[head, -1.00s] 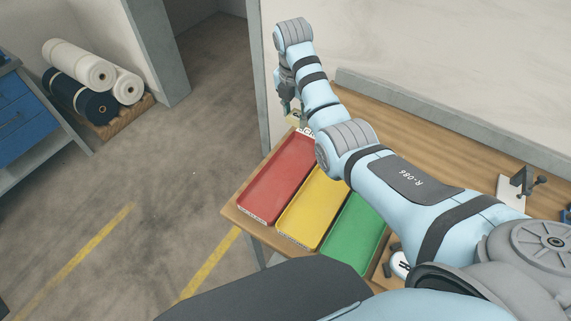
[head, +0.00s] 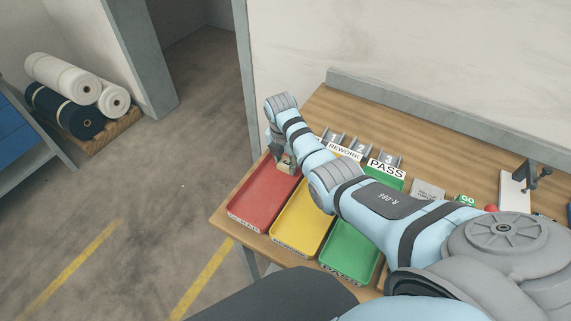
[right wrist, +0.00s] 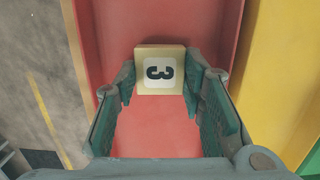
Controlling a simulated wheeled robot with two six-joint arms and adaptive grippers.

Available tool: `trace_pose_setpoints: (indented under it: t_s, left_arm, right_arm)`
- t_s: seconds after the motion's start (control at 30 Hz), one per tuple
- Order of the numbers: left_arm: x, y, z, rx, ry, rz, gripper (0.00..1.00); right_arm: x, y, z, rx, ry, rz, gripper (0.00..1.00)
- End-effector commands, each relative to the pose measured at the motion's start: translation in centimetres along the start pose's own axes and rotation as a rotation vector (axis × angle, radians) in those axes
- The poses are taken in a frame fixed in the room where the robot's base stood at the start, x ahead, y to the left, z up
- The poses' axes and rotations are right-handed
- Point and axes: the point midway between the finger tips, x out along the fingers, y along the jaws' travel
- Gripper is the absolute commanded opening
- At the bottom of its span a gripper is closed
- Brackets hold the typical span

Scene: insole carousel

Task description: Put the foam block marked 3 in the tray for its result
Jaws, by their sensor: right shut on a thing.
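My right gripper (right wrist: 160,82) is shut on the cream foam block (right wrist: 160,52), whose black 3 on a white patch faces the right wrist camera. In that view the block is over the red tray (right wrist: 120,20). In the head view the block (head: 286,165) shows at the far end of the red tray (head: 262,199). I cannot tell if it touches the tray floor. The yellow tray (head: 300,226) and green tray (head: 350,249) lie to the right. My left gripper is out of view.
Numbered grey slots (head: 335,137) stand behind the trays, with REWORK and PASS signs; my right arm partly covers this area. A dark clamp-like fixture (head: 530,172) stands at the right. The red tray's visible floor is clear.

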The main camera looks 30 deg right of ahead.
Motion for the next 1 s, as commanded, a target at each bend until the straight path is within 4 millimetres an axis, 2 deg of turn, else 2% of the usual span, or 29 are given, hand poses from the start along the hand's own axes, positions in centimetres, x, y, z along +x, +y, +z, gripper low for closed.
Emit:
trace_pose_setpoints:
  t_s: [0.17,0.2,0.3,0.6,0.7,0.87,1.0]
  left_arm:
    - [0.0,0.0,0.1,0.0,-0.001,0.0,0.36]
    - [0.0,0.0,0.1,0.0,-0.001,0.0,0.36]
    - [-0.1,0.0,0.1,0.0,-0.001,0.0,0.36]
    - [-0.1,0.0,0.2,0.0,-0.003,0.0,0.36]
    - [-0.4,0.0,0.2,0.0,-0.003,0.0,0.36]
    - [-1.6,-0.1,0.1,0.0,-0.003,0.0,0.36]
    - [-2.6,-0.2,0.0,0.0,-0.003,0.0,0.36]
  right_arm:
    - [0.2,0.0,0.0,0.0,-0.001,0.0,0.18]
    - [0.2,0.0,0.0,0.0,-0.001,0.0,0.4]
    - [0.1,0.0,0.0,0.001,-0.001,0.0,0.56]
    - [0.1,-0.1,0.1,0.001,-0.001,-0.001,0.57]
    - [-0.5,-0.1,0.1,0.001,-0.001,-0.001,0.57]
    - [-3.5,0.0,0.2,0.001,-0.002,0.002,0.57]
    - [-7.4,0.0,0.2,0.001,-0.003,0.003,0.57]
